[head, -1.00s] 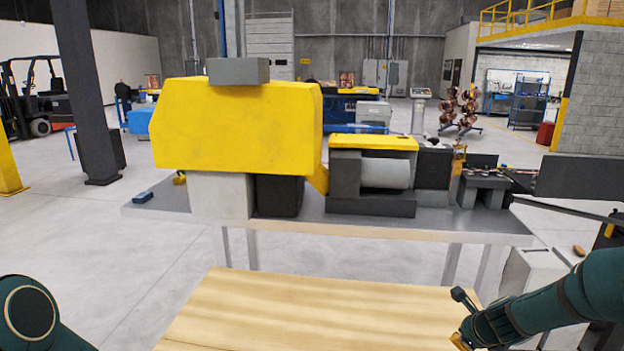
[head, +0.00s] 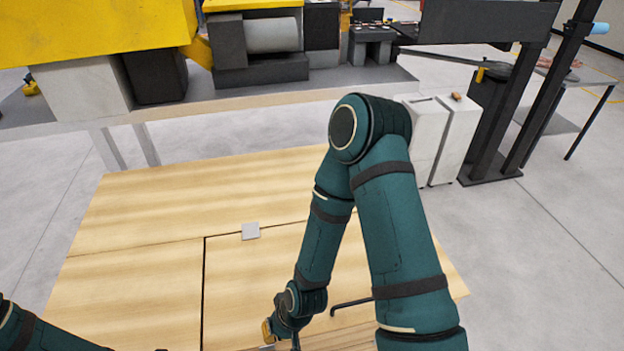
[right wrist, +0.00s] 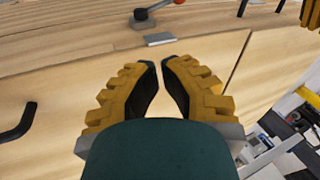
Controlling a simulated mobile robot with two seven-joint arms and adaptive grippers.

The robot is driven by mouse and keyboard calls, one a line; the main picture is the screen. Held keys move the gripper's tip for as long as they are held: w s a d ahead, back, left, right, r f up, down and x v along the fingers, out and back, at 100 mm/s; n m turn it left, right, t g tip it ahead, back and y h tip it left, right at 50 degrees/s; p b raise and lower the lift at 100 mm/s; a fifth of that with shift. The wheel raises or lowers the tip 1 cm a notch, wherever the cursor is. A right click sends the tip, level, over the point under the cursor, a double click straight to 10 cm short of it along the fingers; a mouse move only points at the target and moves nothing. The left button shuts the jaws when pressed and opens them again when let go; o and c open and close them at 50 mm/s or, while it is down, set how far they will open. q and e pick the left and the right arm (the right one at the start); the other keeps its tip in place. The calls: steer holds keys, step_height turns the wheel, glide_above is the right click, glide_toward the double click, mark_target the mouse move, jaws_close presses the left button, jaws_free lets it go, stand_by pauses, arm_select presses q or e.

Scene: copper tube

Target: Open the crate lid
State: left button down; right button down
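The wooden crate fills the lower head view, with its top split by seams into a back panel (head: 200,190), a left lid panel (head: 130,295) and a right lid panel (head: 240,285). A bent black handle (head: 350,303) is on the right panel; a black handle also shows in the right wrist view (right wrist: 18,122). A latch lever (right wrist: 152,16) with an orange knob and a grey plate (right wrist: 159,40) lie beyond my right gripper (right wrist: 161,62). That gripper is empty, with a small gap between its fingertips, above the wood. Yellow fingers, likely my left gripper (right wrist: 312,12), are cut off.
A grey table (head: 220,103) with a yellow machine (head: 90,30) stands behind the crate. White bins (head: 440,140) and a dark post frame (head: 550,90) stand at the right. A small grey plate (head: 251,231) lies at the back seam.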

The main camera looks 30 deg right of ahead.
steer(key=s+d+f+m+g+y+b, duration=0.2)
steer(key=s+d+f+m+y, duration=0.1)
steer(key=s+d+f+m, duration=0.25)
steer(key=s+d+f+m+g+y+b, duration=0.1)
steer(key=s+d+f+m+y+b, duration=0.1)
steer(key=s+d+m, duration=0.35)
steer(key=s+d+f+m+t+h+b, duration=0.1)
steer(key=d+f+m+t+h+b, duration=0.15)
steer(key=d+m+t, duration=1.35)
steer(key=s+d+f+m+g+h+b, duration=0.1)
steer(key=s+d+f+m+h+b, duration=0.15)
steer(key=s+d+m+h, duration=0.8)
steer(key=a+b+x, duration=0.1)
steer(key=x, duration=1)
step_height(320, 180, up, 4)
steer(key=shift+s+d+r, duration=0.1)
steer(key=shift+s, duration=0.05)
